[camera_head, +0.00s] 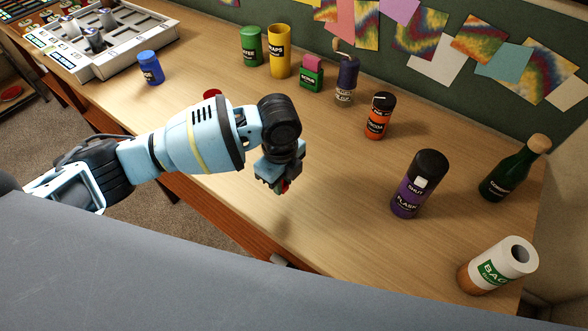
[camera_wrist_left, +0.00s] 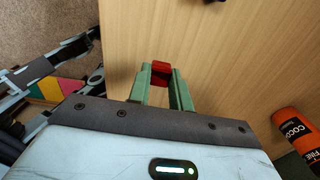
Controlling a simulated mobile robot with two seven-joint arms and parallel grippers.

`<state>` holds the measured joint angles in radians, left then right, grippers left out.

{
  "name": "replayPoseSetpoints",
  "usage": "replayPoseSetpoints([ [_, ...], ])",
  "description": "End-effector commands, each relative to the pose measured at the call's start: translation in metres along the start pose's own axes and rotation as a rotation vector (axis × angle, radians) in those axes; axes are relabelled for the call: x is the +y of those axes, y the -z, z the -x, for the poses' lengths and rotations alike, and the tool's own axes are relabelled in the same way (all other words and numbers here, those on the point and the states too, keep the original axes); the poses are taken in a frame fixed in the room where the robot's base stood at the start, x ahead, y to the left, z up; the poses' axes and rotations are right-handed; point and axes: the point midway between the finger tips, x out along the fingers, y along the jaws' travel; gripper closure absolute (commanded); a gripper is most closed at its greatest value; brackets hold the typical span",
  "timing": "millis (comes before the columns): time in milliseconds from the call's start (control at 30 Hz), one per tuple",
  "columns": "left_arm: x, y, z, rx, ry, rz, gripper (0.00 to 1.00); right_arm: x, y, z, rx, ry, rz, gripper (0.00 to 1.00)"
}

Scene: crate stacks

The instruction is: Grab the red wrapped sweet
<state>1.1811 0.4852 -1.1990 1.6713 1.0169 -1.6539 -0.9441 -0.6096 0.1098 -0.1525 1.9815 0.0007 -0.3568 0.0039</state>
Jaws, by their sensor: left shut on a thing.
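My left gripper (camera_head: 282,186) is over the wooden table, and its fingertips are partly hidden by the wrist in the head view. In the left wrist view, its green fingers (camera_wrist_left: 160,82) are shut on a small red block-like thing, the red wrapped sweet (camera_wrist_left: 161,70). Only a sliver of red shows at the fingertips in the head view. The fingers seem a little above the wood. My right gripper is in neither view.
Right of the gripper stand an orange can (camera_head: 379,117), purple flask (camera_head: 417,187), green bottle (camera_head: 512,170) and white roll (camera_head: 497,267). Several cans stand at the back, including a yellow one (camera_head: 279,52). Another red thing (camera_head: 211,93) shows behind my arm. A grey tray (camera_head: 120,65) is far left.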

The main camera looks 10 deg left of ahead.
Motion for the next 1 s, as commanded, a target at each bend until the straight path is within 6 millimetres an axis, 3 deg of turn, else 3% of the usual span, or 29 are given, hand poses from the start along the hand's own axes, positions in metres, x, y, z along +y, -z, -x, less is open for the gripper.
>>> replayPoseSetpoints([
  [200, 0.050, 0.001, 0.006, -0.002, 0.001, -0.001, 1.00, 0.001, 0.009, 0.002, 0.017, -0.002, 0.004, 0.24],
  [400, 0.081, 0.003, 0.008, 0.000, -0.001, 0.000, 1.00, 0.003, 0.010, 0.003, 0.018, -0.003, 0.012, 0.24],
  [633, 0.098, 0.004, 0.009, 0.000, -0.001, 0.001, 1.00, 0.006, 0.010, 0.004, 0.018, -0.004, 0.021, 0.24],
  [1000, 0.099, 0.004, 0.013, -0.003, 0.005, 0.001, 1.00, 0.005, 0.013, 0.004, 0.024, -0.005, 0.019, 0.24],
])
